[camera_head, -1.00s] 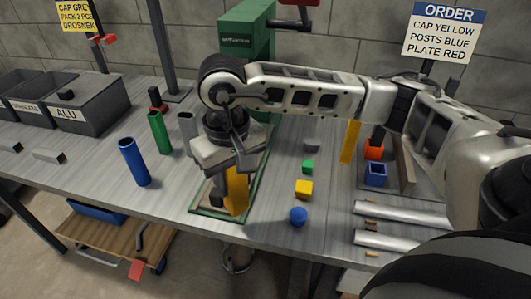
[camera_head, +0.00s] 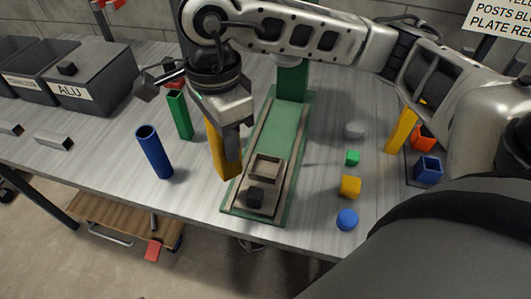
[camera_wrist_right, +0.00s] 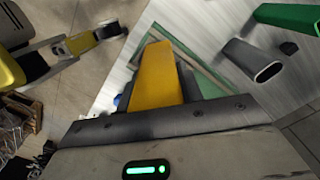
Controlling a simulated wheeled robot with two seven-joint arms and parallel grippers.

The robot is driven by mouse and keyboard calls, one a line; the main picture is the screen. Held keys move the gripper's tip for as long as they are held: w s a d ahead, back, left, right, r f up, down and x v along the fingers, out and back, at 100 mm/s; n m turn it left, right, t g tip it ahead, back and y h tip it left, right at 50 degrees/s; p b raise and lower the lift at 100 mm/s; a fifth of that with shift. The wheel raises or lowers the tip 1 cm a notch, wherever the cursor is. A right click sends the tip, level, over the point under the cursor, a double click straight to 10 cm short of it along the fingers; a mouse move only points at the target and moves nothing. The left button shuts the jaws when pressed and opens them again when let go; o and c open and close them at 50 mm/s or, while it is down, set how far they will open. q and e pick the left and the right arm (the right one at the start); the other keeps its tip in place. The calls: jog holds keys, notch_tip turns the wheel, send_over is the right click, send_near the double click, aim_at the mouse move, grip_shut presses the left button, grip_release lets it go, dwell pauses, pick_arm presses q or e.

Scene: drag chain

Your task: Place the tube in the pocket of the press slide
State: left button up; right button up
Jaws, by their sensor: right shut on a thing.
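My right gripper (camera_head: 232,132) is shut on a yellow tube (camera_head: 226,163), which hangs nearly upright, slightly tilted, just left of the press slide. The tube also shows in the right wrist view (camera_wrist_right: 158,78), pointing away from the fingers. The press slide has a square, open-topped pocket (camera_head: 266,166) that looks empty, with a dark knob (camera_head: 255,195) in front of it. It sits on the green press base (camera_head: 284,135). I cannot tell the exact height of the tube's lower end. My left gripper is not in view.
A blue tube (camera_head: 154,155) and a green tube (camera_head: 181,117) stand left of the held tube. A grey tube (camera_wrist_right: 256,62) shows in the right wrist view. Grey bins (camera_head: 88,80) stand far left.

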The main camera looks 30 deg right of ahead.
jog(key=m, duration=0.2)
jog(key=s+a+r+m, duration=0.1)
jog(key=m, duration=0.5)
jog(key=shift+s+a+r, duration=0.25)
jog(key=shift+a, duration=0.05)
jog(key=m, duration=0.5)
jog(key=m+b, duration=0.3)
jog(key=m, duration=1.2)
send_over(262, 178)
jog(key=w+d, duration=0.2)
notch_tip(262, 178, down, 6)
jog(key=f, duration=0.3)
jog(key=shift+d+f, duration=0.15)
jog(key=shift+d, duration=0.05)
jog(key=shift+f, duration=0.35)
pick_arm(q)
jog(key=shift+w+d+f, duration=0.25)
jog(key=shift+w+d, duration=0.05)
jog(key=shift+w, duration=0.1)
